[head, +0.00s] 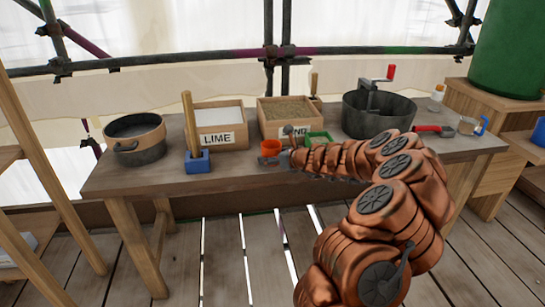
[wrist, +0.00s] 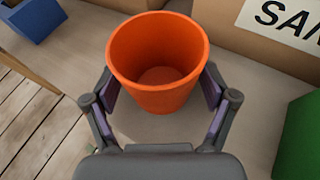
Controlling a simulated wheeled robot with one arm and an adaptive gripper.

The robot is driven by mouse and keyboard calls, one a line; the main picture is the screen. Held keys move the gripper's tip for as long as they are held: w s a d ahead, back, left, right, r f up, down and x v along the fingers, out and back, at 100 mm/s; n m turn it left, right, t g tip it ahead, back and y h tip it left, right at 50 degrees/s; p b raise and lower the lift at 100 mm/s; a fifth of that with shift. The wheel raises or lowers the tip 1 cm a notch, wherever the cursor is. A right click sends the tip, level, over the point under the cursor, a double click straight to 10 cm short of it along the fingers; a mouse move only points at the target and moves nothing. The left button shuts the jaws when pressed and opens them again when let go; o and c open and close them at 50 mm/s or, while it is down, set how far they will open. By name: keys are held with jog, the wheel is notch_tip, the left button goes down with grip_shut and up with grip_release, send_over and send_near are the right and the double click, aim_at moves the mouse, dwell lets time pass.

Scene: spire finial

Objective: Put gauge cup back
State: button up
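An orange tapered cup (wrist: 160,62), the likely gauge cup, is upright and empty in the wrist view. It also shows on the near middle of the workbench in the head view (head: 270,146). My gripper (wrist: 158,85) has its fingers spread, one on each side of the cup, with their pads close against its wall. I cannot tell whether the pads press on it or whether its base touches the bench. In the head view my gripper (head: 270,160) is low over the bench, at the cup.
Behind are the lime box (head: 218,139) and sand box (head: 271,126). A round pan (head: 136,150) stands left; a dark mixing pot (head: 352,124) and red-handled tool (head: 434,129) are right.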

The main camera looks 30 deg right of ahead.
dwell(0.3)
jog(key=shift+r, duration=0.2)
jog(key=p+v, duration=0.1)
jog(key=v, duration=1.1)
jog(key=a+r+n+g+y, duration=0.1)
jog(key=a+r+n+y, duration=0.3)
jog(key=a, duration=0.6)
jog(key=a+n+g+y, duration=0.1)
jog(key=a+n+g, duration=0.1)
jog(key=a+n, duration=0.55)
jog(key=s+a+n+g+y, duration=0.2)
jog(key=s+a+n+g, duration=0.35)
jog(key=a, duration=0.75)
jog(key=s+a+f+n+g+h, duration=0.1)
jog(key=s+a+f+n+g, duration=0.15)
jog(key=s+a+n, duration=0.6)
jog(key=s+d+f+n+g+h, duration=0.1)
jog(key=s+d+n+h, duration=0.3)
jog(key=s, duration=0.7)
jog(key=s+d+f+n+g+h, duration=0.2)
jog(key=s+d+n+g+h, duration=0.1)
jog(key=s, duration=0.8)
jog(key=shift+s+d+f+n+g+h, duration=0.35)
jog(key=shift+d+n+g, duration=0.25)
jog(key=shift+d+n, duration=0.45)
